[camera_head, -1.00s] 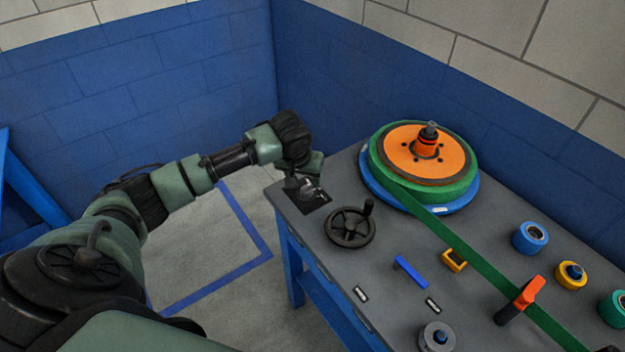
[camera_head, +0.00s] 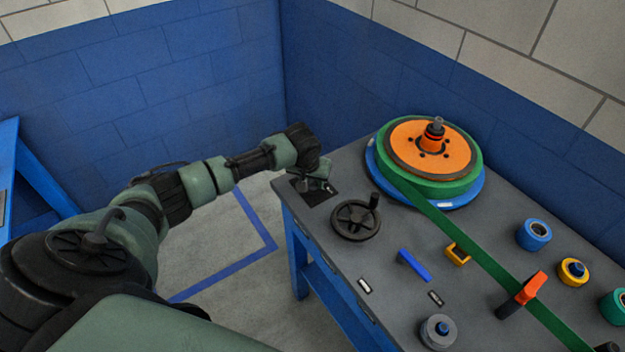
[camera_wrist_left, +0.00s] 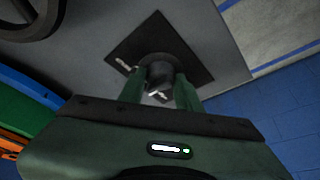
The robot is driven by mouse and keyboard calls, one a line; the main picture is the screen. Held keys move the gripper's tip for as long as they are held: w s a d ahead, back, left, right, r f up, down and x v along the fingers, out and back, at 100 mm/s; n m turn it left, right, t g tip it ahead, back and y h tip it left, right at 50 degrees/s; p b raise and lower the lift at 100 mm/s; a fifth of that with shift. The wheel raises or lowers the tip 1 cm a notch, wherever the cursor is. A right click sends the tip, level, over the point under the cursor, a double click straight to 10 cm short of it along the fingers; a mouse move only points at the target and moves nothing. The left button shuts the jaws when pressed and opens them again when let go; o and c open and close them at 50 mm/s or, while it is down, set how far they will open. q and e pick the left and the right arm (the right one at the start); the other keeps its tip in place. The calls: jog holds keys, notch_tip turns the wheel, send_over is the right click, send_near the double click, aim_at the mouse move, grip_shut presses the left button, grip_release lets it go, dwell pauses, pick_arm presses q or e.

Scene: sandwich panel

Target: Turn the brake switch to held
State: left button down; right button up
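The brake switch is a dark round knob (camera_wrist_left: 160,72) on a square black plate (camera_head: 324,194) at the near left corner of the bench. The plate also shows in the left wrist view (camera_wrist_left: 193,66), turned like a diamond, with small pale marks beside the knob. My left gripper (camera_head: 315,184) is down at the switch. In the left wrist view its two green fingers (camera_wrist_left: 160,88) stand on both sides of the knob and appear closed on it. The gripper hides part of the knob, and the marks are too small to read. My right gripper is not in view.
A black handwheel (camera_head: 356,219) stands close to the right of the switch. Behind it is a reel of green strip (camera_head: 465,181) on a blue base. A blue block (camera_head: 414,266), a yellow bracket (camera_head: 457,255) and an orange-handled lever (camera_head: 531,289) lie farther right.

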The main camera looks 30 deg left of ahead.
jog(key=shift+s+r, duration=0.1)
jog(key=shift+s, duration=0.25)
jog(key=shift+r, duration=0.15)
pick_arm(q)
jog(key=shift+a+r+m+h+p, duration=0.1)
jog(key=shift+m+h+p, duration=0.2)
jog(key=shift+m+p, duration=0.35)
jog(key=m+h, duration=0.1)
jog(key=m, duration=0.1)
jog(key=shift+a+m, duration=0.1)
jog(key=shift+m, duration=0.25)
jog(key=shift+m+h, duration=0.5)
jog(key=shift+m, duration=0.7)
jog(key=shift+w+a+m+h+b, duration=0.1)
jog(key=shift+m+h+b, duration=0.5)
jog(key=shift+m+b, duration=0.7)
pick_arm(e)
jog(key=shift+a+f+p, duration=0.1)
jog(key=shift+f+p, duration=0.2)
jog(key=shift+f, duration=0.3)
pick_arm(q)
jog(key=shift+m+g, duration=0.3)
jog(key=shift+m, duration=0.2)
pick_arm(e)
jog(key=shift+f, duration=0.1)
pick_arm(q)
jog(key=c, duration=1)
grip_release()
